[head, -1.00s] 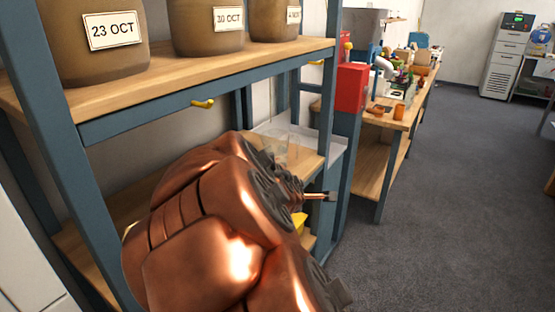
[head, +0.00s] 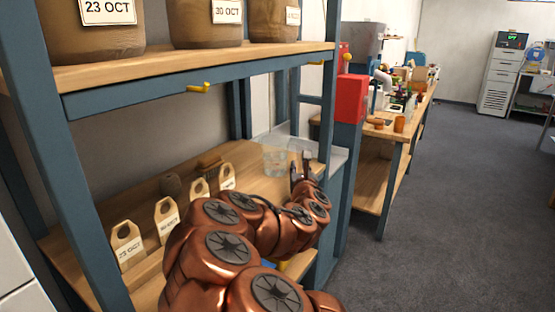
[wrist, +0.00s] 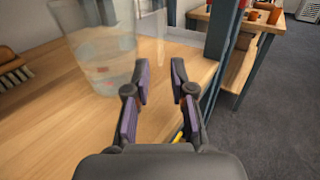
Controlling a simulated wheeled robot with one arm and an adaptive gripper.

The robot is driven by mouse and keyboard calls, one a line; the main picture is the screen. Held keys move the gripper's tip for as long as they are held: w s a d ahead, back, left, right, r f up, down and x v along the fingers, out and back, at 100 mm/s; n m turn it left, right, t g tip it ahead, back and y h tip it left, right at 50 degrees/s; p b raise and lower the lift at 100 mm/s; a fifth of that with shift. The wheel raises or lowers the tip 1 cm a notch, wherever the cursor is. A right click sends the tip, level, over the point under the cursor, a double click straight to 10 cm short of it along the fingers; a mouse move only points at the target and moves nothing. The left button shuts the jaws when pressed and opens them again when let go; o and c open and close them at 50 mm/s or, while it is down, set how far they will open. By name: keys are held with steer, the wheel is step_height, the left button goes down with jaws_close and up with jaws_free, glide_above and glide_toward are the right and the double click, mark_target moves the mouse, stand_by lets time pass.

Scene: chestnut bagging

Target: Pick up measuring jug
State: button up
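The measuring jug (head: 277,160) is a clear, see-through vessel standing upright on the lower wooden shelf, near its right end. In the wrist view the jug (wrist: 98,52) is at the upper left, with faint reddish marks on its side. My gripper (head: 300,165) is just right of the jug in the head view. In the wrist view my gripper (wrist: 160,68) has its two fingers apart with nothing between them. The left finger overlaps the jug's lower right edge in the picture; I cannot tell whether they touch. The jug's handle is not clear.
Several wooden date tags (head: 127,245) stand along the lower shelf, with a brush (head: 209,166) behind them. Blue shelf posts (head: 343,185) rise close to the right of my gripper. The upper shelf (head: 190,65) with sacks is overhead. Open floor (head: 450,210) lies to the right.

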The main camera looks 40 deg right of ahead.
mark_target(297, 163)
steer(key=shift+p+x, duration=0.5)
steer(key=shift+x, duration=3)
jaws_close()
